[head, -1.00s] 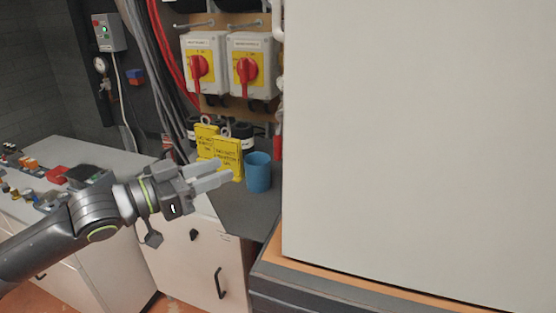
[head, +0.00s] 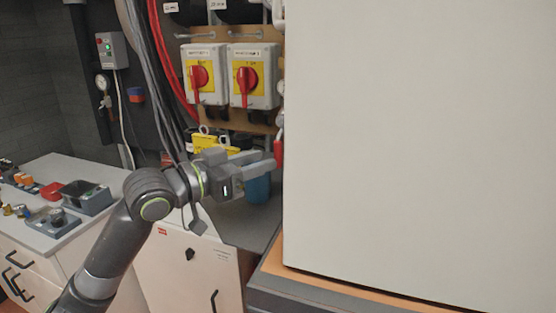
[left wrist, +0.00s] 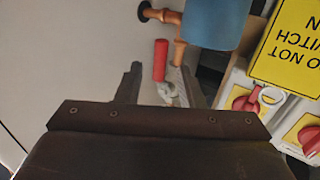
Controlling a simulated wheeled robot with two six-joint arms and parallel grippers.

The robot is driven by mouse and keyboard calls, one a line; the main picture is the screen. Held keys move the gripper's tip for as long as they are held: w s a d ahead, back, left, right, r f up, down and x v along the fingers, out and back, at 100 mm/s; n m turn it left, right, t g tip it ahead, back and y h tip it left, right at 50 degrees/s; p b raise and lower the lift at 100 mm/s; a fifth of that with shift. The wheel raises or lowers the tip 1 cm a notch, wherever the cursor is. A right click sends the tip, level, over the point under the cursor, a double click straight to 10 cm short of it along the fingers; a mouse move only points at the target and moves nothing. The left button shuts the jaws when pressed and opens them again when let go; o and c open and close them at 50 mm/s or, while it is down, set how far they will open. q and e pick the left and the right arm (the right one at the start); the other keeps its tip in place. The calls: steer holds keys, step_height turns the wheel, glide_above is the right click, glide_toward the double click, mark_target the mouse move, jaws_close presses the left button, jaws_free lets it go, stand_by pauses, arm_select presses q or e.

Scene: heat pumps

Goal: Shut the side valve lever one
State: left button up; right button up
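A red valve lever (head: 278,152) hangs beside the left edge of the big pale cabinet in the head view. In the left wrist view the red lever (left wrist: 160,60) shows between and beyond the fingers, near a pale metal fitting and a copper pipe (left wrist: 179,52). My left gripper (head: 268,160) reaches right, its fingertips close to the lever in the head view. I cannot tell whether a finger touches the lever. My right gripper is out of view.
The large pale cabinet (head: 420,140) fills the right side. Two red rotary switches (head: 198,77) (head: 246,80) are above. A workbench with several parts is at left.

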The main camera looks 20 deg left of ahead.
mark_target(278, 155)
arm_select(q)
steer(key=shift+b+x, duration=0.6)
steer(key=shift+x, duration=2.1)
jaws_close()
